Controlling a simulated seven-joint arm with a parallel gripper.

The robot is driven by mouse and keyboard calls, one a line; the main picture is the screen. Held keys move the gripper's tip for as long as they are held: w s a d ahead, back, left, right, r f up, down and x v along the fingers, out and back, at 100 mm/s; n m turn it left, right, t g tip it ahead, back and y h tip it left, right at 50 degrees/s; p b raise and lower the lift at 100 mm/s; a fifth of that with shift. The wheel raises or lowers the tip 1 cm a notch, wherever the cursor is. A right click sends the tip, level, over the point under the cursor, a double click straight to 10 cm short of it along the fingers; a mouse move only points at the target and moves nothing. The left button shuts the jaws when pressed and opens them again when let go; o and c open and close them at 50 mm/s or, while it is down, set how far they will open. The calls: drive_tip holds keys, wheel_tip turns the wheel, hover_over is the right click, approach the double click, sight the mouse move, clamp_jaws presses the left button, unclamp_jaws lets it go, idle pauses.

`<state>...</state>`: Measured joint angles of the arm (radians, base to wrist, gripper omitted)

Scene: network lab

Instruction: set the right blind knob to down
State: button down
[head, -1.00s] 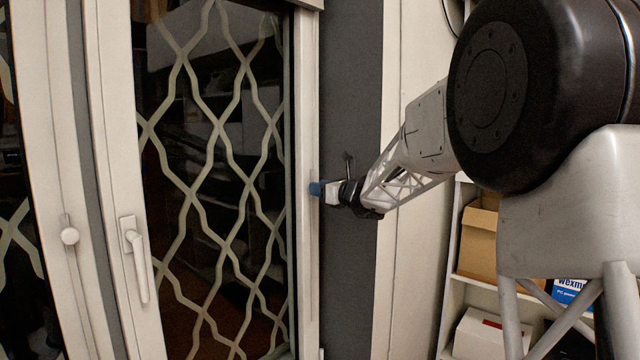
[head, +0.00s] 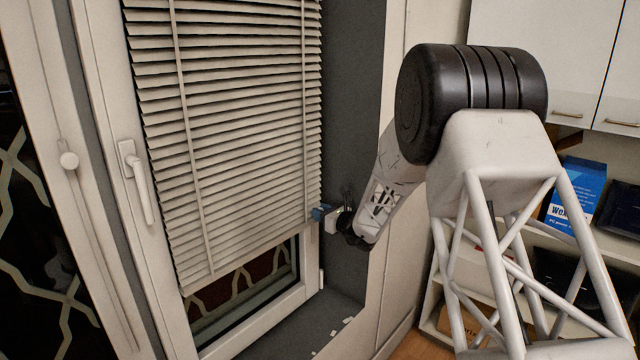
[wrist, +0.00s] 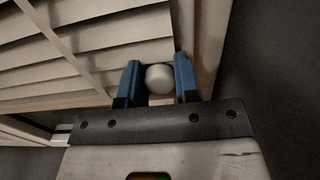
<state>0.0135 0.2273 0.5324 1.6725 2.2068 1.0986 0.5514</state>
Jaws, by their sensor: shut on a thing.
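The right blind knob (wrist: 159,79), a pale round ball, sits between the two blue fingers of my gripper (wrist: 159,84) in the wrist view. My gripper is shut on it. In the head view my gripper (head: 320,213) is at the right edge of the right window, low beside the blind, and the knob is hidden by the fingers. The white slatted right blind (head: 235,120) hangs over most of the glass. Its tilted lower edge leaves a strip of dark glass with patterned bars showing below.
A second round knob (head: 68,160) is on the frame to the left. A white window handle (head: 140,185) stands between. The grey window sill (head: 300,330) lies below, with small pale scraps on it. Shelves with a blue box (head: 574,196) are at the right.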

sight(313, 234)
wheel_tip(313, 234, down, 10)
drive_tip(key=shift+f, duration=0.1)
drive_tip(key=c, duration=1)
unclamp_jaws()
drive_tip(key=shift+f, duration=0.1)
drive_tip(key=shift+o, duration=0.8)
drive_tip(key=v, duration=0.7)
drive_tip(key=shift+s+d, duration=0.3)
drive_tip(key=shift+r, duration=0.25)
